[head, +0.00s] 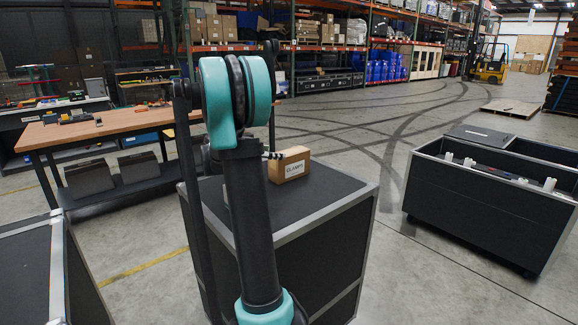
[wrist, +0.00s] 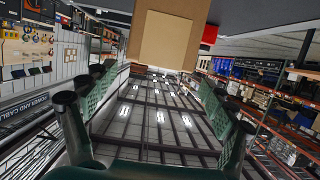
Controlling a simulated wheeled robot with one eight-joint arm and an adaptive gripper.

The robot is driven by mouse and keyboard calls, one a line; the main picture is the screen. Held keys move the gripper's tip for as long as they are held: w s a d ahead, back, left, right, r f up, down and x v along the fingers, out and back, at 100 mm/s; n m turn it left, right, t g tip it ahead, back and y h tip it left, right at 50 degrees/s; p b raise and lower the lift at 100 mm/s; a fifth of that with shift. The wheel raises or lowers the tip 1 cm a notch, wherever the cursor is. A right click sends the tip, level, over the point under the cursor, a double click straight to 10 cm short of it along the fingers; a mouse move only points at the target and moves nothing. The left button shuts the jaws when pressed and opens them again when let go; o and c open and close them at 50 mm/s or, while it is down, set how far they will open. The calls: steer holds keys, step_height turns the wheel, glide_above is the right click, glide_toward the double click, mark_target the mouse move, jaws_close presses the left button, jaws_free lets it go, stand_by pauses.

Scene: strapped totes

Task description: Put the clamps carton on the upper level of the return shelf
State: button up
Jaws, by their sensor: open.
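The clamps carton (head: 291,165) is a small brown box with a white label reading CLAMPS. It sits on top of a black case with metal edges (head: 330,205). In the wrist view, the plain brown carton (wrist: 160,42) is at the top centre, beyond the fingertips. My gripper (wrist: 160,80) is open, with its green fingers spread left and right and nothing held between them. In the head view my arm hides most of the gripper; a dark finger part shows beside the carton's left side. I cannot pick out which shelf is the return shelf.
A wooden workbench (head: 110,127) with tools stands at the left. An open black case (head: 490,205) holding white items stands at the right. Another black case (head: 40,265) is at lower left. Loaded racks and a yellow forklift (head: 490,65) are at the back. Open floor lies between.

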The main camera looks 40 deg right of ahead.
mark_target(289, 152)
steer(key=x, duration=0.8)
steer(key=shift+s+d, duration=0.2)
steer(key=shift+d, duration=0.05)
jaws_close()
stand_by(0.4)
steer(key=shift+r, duration=0.2)
step_height(289, 152, up, 20)
stand_by(0.4)
